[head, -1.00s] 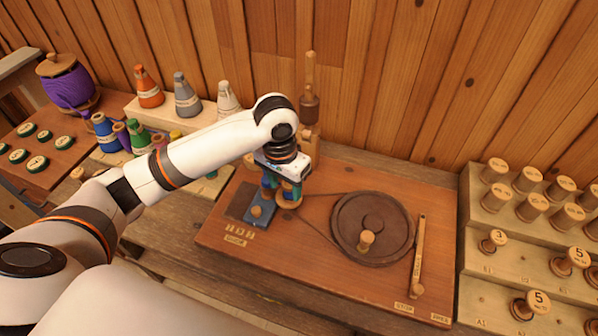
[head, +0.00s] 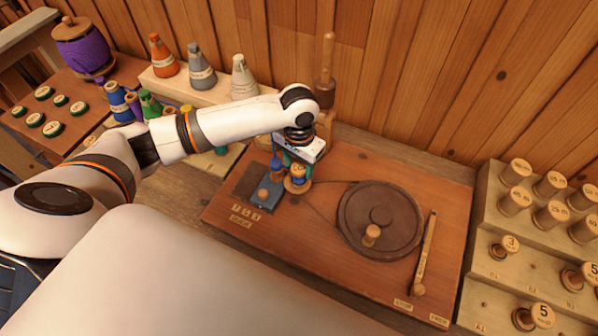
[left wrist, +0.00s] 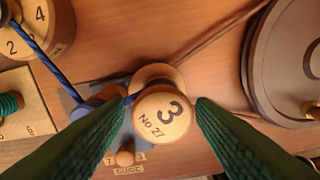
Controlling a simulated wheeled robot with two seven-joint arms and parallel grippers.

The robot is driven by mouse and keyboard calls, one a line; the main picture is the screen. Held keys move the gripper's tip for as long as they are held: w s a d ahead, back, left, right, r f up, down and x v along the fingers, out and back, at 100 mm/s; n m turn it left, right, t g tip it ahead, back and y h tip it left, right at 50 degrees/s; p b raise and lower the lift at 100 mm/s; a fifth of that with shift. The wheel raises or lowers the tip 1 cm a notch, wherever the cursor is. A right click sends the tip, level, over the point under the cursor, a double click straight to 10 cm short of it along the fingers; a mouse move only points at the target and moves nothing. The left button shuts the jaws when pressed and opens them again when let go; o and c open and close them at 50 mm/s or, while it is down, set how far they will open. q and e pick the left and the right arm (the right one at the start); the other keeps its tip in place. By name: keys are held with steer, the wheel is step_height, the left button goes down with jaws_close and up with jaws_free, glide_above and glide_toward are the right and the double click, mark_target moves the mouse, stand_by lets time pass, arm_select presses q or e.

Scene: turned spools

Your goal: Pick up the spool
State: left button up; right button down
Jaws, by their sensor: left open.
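The spool, wooden with a round end marked "3 No 27" (left wrist: 163,118), stands on the winding machine's board. In the head view the spool (head: 298,181) is just below my left gripper, partly covered by the fingers. My left gripper (left wrist: 164,104) is open, with its green ribbed fingers on either side of the spool's end. I cannot tell whether they touch it. A blue thread (left wrist: 45,55) runs from the upper left to the spool. My right gripper is in neither view.
The machine's board (head: 340,165) carries a dark wheel (head: 379,219), a wooden lever (head: 425,252) and a blue block (head: 262,194). Thread cones (head: 202,70) stand behind left. A stepped rack (head: 487,216) of spools is at right. A plank wall closes the back.

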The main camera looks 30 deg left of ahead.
mark_target(298, 169)
arm_select(q)
steer(key=shift+s+f, duration=0.1)
steer(key=shift+f, duration=1.8)
steer(key=c, duration=0.7)
